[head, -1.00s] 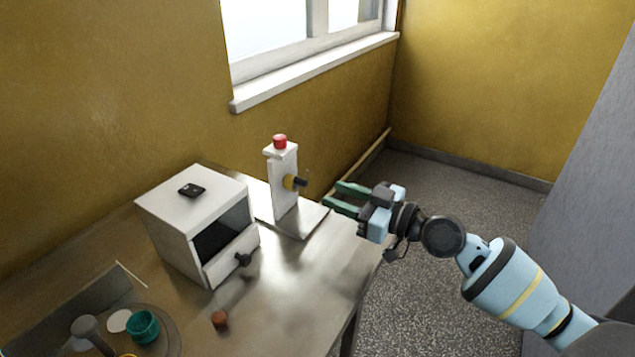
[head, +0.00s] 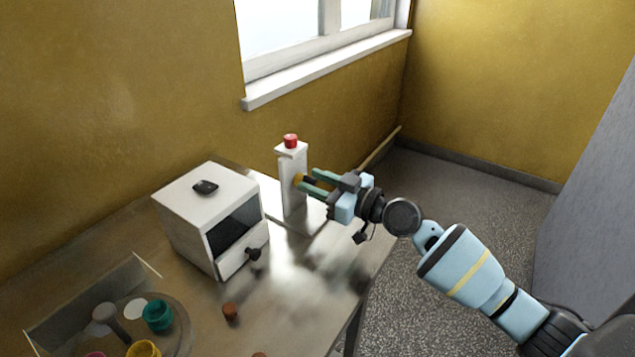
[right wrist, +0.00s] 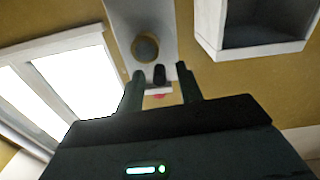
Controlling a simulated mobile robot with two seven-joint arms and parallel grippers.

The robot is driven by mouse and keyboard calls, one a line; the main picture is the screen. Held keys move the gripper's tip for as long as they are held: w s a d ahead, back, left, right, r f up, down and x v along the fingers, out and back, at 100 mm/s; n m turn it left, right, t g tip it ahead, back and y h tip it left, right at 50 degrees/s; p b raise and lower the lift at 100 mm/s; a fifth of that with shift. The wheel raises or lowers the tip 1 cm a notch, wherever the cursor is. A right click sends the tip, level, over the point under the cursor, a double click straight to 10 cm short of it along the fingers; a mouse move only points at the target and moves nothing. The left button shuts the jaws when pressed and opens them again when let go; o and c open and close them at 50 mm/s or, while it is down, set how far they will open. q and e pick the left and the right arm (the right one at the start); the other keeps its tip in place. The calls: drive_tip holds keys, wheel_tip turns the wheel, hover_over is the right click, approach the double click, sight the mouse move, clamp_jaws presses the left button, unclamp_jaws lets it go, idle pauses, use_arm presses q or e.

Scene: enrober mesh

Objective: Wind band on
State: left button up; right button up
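A white post (head: 291,190) with a red button (head: 291,141) on top stands at the table's back right. A yellow hub (head: 298,181) with a dark stub handle (head: 311,180) sticks out of its right side. My right gripper (head: 309,182) is open, its green fingers reaching to the handle. In the right wrist view, the dark handle (right wrist: 159,74) lies between the two spread fingertips (right wrist: 160,70), with gaps on both sides. The round hub (right wrist: 145,47) shows beside it. I cannot tell how deep the handle sits between the fingers. My left gripper is out of view.
A white box (head: 205,215) with a dark opening and a tilted front flap (head: 240,258) stands left of the post. A round tray (head: 180,335) with a teal cup (head: 158,315) is at the front left. A small brown piece (head: 230,311) lies on the table (head: 290,285).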

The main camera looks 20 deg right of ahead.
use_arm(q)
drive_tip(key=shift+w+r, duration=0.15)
use_arm(e)
clamp_jaws()
